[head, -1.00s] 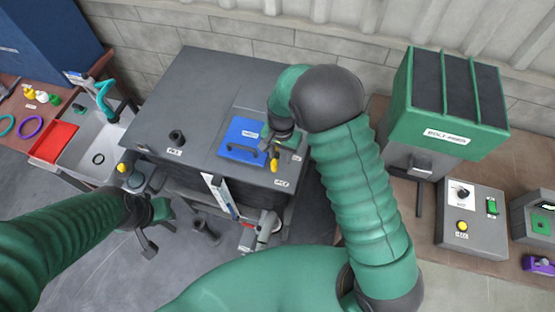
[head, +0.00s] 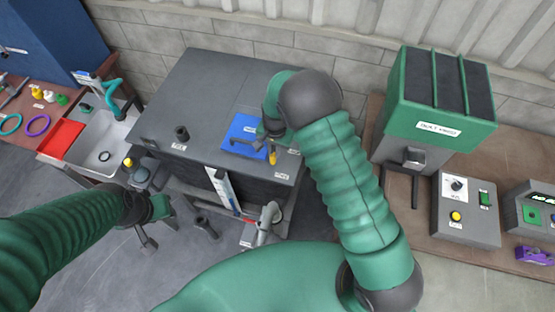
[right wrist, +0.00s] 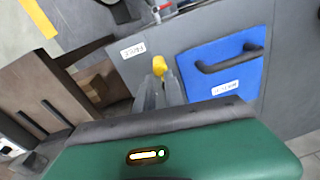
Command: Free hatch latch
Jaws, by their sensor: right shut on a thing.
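The blue hatch (head: 240,132) with a dark bar handle (head: 243,147) lies flat on the grey cabinet top. It also shows in the right wrist view (right wrist: 205,78), with its handle (right wrist: 230,58) above a white label. A yellow-tipped latch (head: 273,158) is beside the hatch's right edge; its yellow end (right wrist: 159,66) shows beyond my fingers in the wrist view. My right gripper (right wrist: 160,92) is shut on the latch, and the fingers hide its lower part. My left gripper (head: 155,232) hangs at the lower left, open and empty, away from the hatch.
A short dark post (head: 181,133) stands on the cabinet top (head: 200,90). A sink (head: 95,148) and a red tray (head: 62,138) are at the left. A green-topped hopper (head: 437,90) and a grey control box (head: 468,212) are at the right.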

